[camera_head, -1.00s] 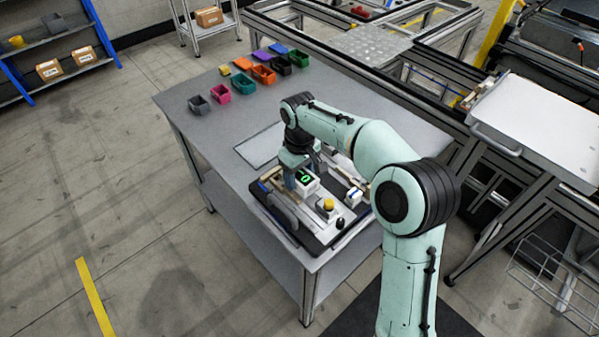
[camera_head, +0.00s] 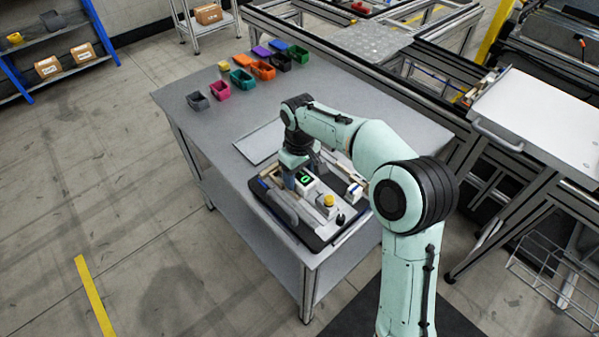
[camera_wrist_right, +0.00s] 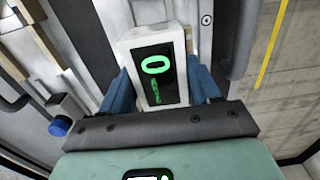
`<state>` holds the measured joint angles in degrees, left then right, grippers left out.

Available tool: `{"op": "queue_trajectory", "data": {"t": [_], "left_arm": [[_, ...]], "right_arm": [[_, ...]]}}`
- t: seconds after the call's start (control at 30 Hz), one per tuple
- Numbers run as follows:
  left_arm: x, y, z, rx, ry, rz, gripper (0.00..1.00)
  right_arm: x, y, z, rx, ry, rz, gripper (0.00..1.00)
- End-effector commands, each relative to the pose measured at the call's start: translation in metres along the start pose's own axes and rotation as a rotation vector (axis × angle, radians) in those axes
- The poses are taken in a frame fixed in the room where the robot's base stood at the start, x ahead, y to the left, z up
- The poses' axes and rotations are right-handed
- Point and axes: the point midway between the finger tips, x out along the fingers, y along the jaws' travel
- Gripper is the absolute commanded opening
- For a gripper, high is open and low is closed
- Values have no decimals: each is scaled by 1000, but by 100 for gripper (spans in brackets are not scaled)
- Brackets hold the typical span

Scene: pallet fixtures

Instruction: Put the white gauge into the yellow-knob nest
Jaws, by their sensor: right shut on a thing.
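The white gauge (camera_head: 306,182) has a black screen with a green digit. It is between the fingers of my right gripper (camera_head: 298,178), low over the fixture pallet (camera_head: 268,207). In the right wrist view the gauge (camera_wrist_right: 154,50) sits between the two blue fingers of the gripper (camera_wrist_right: 160,88), which are shut on it. A yellow knob (camera_head: 328,200) stands on a light block of the pallet, just right of and nearer than the gauge. Whether the gauge touches the pallet cannot be told. My left gripper is not in view.
The pallet lies at the near end of a grey table (camera_head: 215,130). A black knob (camera_head: 340,219) and a blue-marked white block (camera_head: 355,190) are beside the nests. Several coloured bins (camera_head: 262,70) stand at the table's far end. A flat light plate (camera_head: 259,143) lies behind the pallet.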

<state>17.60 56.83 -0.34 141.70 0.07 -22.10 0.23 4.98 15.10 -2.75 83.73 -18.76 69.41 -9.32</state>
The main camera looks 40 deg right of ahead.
Motion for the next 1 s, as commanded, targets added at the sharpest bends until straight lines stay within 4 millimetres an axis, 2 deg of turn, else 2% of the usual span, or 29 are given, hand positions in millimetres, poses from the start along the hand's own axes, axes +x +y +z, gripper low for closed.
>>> {"op": "queue_trajectory", "data": {"t": [0.03, 0.07, 0.13, 0.17, 0.43, 0.57, 0.67, 1.0], "left_arm": [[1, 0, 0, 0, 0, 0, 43], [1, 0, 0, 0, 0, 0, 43], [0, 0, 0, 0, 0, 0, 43], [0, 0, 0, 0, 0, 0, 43], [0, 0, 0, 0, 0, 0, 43], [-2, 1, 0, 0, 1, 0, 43], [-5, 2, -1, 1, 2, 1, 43], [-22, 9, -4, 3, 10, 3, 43]], "right_arm": [[1, 0, 0, 0, 0, 0, 25], [1, 0, 0, 0, 0, 0, 65], [1, 0, 0, 0, 1, 0, 88], [1, 0, 0, 0, 1, 0, 92], [0, 0, 0, 0, 0, 0, 92], [-9, 0, -1, 0, 3, 1, 92], [-25, 0, -1, 0, 4, 1, 92], [-102, 0, -2, 0, 6, 1, 92]]}}
